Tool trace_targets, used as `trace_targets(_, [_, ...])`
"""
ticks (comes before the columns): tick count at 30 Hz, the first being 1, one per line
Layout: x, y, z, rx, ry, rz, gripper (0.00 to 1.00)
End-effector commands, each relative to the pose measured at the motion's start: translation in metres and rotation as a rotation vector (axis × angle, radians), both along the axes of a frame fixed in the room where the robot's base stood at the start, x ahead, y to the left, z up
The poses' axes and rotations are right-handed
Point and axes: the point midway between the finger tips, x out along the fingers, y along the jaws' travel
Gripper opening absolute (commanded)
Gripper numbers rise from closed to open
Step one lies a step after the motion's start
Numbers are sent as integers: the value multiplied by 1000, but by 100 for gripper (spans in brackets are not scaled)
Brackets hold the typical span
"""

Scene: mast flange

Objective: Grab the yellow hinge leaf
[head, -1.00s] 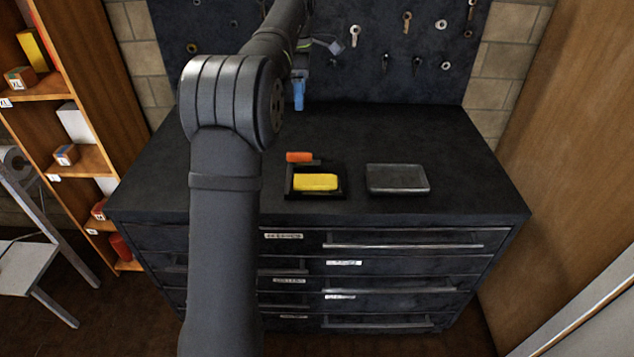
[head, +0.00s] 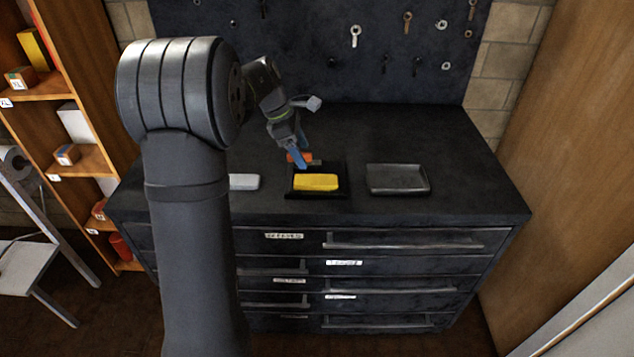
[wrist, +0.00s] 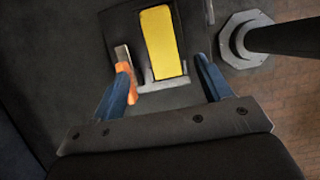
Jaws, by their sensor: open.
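The yellow hinge leaf (head: 316,182) is a flat yellow block lying in a black tray-like fixture (head: 343,192) on the dark cabinet top. In the wrist view the yellow leaf (wrist: 163,43) stands out ahead of the fingers, between their lines and apart from both. My gripper (head: 301,160) is open with blue fingers, above the fixture's back left side. In the wrist view my gripper (wrist: 162,75) is empty between its fingers. An orange-handled piece (wrist: 127,78) with a grey end lies left of the leaf, right by the left finger; whether they touch I cannot tell.
A grey metal tray (head: 397,179) sits to the right on the cabinet top (head: 450,150). A pale grey block (head: 243,182) is left of the fixture, partly hidden by my arm. A pegboard (head: 385,70) with hanging parts rises behind. The top's right side is clear.

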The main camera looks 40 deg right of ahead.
Motion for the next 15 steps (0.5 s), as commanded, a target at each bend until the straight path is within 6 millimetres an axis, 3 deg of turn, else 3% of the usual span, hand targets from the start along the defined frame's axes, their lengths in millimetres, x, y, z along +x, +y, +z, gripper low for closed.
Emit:
trace_targets(6, [-10, -10, -34, 2, 1, -2, 71])
trace_targets(15, [-18, -16, -59, 2, 1, -2, 71])
